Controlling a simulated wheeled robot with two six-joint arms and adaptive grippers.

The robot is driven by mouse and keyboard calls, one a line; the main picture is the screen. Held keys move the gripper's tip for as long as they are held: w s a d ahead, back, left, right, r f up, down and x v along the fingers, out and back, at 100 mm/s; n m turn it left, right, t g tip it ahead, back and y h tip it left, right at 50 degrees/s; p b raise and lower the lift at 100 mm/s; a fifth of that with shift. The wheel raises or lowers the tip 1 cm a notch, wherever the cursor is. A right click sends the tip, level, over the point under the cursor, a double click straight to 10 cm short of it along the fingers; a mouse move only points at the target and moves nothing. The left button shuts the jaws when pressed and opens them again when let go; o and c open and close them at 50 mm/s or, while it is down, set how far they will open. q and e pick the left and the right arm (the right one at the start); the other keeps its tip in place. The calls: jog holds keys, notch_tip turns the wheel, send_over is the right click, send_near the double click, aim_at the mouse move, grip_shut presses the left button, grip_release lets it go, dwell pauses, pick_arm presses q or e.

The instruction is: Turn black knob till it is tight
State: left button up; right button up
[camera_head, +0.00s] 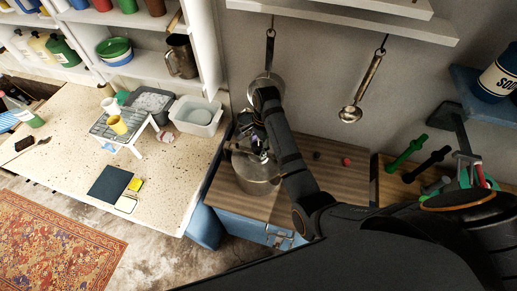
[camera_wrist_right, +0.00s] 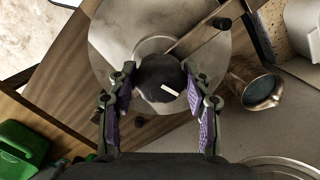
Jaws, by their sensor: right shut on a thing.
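The black knob (camera_wrist_right: 160,72), with a short white mark on it, sits at the middle of a round metal lid (camera_wrist_right: 112,38) in the right wrist view. My right gripper (camera_wrist_right: 160,88) has its two purple-padded fingers on either side of the knob and is shut on it. In the head view my right gripper (camera_head: 256,140) reaches down over a metal pot (camera_head: 254,174) on a wooden top. The gripper hides the knob there. My left gripper is not in view.
A small black piece (camera_head: 316,155) and a red one (camera_head: 347,161) lie on the wooden top (camera_head: 240,205) right of the pot. Ladles (camera_head: 350,113) hang on the wall behind. A grey tub (camera_head: 196,116) stands on the speckled counter to the left.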

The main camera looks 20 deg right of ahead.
jog(key=m, duration=0.4)
jog(key=shift+t, duration=0.3)
jog(key=m, duration=0.8)
jog(key=shift+m+t, duration=0.3)
jog(key=shift+t, duration=0.1)
jog(key=m, duration=0.3)
jog(key=shift+h, duration=0.4)
jog(key=o, duration=0.9)
